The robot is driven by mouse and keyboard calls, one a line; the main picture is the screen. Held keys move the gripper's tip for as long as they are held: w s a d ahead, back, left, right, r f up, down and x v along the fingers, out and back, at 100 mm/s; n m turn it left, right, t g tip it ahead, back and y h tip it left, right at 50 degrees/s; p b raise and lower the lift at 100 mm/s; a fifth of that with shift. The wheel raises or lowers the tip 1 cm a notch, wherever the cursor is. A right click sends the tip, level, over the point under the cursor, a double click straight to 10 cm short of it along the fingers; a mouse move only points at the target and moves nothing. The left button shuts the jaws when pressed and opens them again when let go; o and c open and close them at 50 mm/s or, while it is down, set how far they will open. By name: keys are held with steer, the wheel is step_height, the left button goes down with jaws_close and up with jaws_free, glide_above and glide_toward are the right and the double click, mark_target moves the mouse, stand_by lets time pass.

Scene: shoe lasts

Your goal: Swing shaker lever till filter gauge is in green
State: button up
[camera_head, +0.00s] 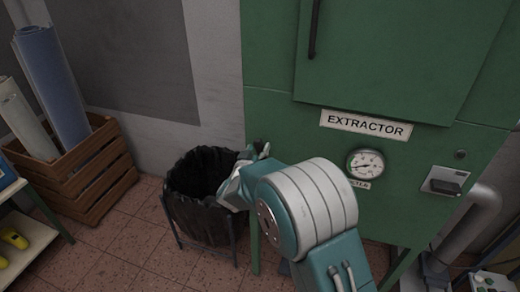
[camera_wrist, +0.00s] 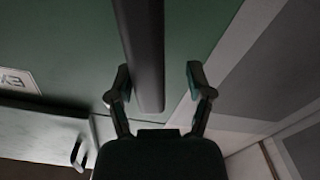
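The green extractor cabinet (camera_head: 272,110) carries a round white filter gauge (camera_head: 365,163) in the head view. Its dark needle is visible, but I cannot tell which zone it points to. In the wrist view a dark straight bar (camera_wrist: 146,50), which looks like the shaker lever, runs down between my gripper's fingers. My gripper (camera_wrist: 160,93) is open, with one finger on each side of the bar and a gap on both sides. In the head view my gripper (camera_head: 258,152) is by the cabinet's left edge, partly hidden by my arm. I cannot make out the lever there.
A bin with a black bag (camera_head: 205,195) stands just left of my gripper. A wooden crate (camera_head: 95,165) with rolls stands farther left. A switch box (camera_head: 443,184) and grey pipe (camera_head: 470,222) are at right. The cabinet door has a black handle (camera_head: 314,28).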

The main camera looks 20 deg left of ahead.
steer(key=shift+a+f, duration=0.1)
steer(key=shift+a, duration=0.05)
steer(key=shift+s+d, duration=0.15)
steer(key=shift+d, duration=0.15)
steer(key=s, duration=1.1)
steer(key=shift+s+a, duration=0.3)
steer(key=shift+a, duration=0.1)
steer(key=d+r+g+y, duration=0.5)
steer(key=d+r, duration=0.7)
steer(key=d, duration=0.2)
steer(key=s+d+f+m+g+h, duration=0.2)
steer(key=s+d+g, duration=0.5)
steer(key=s+d, duration=1.4)
steer(key=shift+s+d+m+h, duration=0.4)
steer(key=shift+s+m+h, duration=0.3)
steer(key=shift+s+h, duration=0.45)
